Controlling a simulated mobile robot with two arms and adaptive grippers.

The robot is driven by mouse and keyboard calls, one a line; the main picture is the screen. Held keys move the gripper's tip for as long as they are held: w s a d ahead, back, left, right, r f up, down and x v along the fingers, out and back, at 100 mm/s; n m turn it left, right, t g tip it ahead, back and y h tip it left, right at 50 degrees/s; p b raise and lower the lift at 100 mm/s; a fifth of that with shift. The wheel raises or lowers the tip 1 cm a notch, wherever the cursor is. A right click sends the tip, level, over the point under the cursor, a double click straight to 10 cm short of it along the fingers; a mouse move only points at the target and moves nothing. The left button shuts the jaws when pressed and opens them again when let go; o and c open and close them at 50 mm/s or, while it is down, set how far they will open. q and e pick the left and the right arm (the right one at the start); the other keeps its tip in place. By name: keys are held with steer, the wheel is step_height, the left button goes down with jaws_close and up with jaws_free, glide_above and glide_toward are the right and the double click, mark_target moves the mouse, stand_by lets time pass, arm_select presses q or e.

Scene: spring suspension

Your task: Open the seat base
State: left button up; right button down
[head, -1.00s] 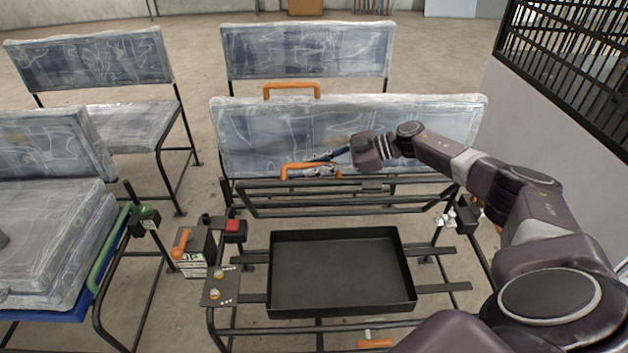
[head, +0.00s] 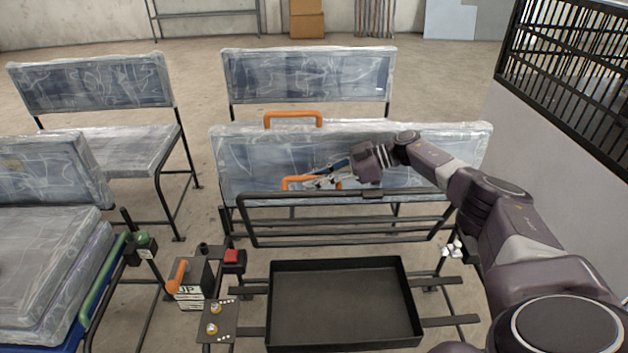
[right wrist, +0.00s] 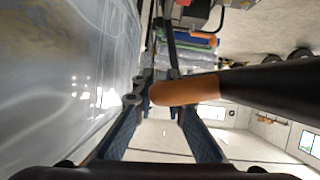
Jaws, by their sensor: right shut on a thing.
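The seat base (head: 400,150) is a plastic-wrapped grey-blue panel standing steeply raised behind the black tray. Its black tube frame (head: 345,240) hangs along its lower side. One orange handle (head: 293,116) sits at the panel's top edge and a second orange handle (head: 290,181) is lower, in front of the panel. My right gripper (head: 318,182) is shut on this lower handle. In the right wrist view the lower handle (right wrist: 190,90) lies between the fingers, with the wrapped panel close on the left. My left gripper is not in view.
An empty black tray (head: 340,310) lies in the bench frame in front. A small control plate (head: 219,322), a red button (head: 233,256) and a box with an orange lever (head: 178,276) stand left of it. Wrapped seats (head: 50,250) fill the left. A grey wall with bars (head: 565,80) is at right.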

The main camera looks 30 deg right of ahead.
steer(key=c, duration=2.2)
jaws_free()
steer(key=shift+r, duration=0.25)
steer(key=shift+s+f, duration=0.1)
steer(key=v, duration=1.2)
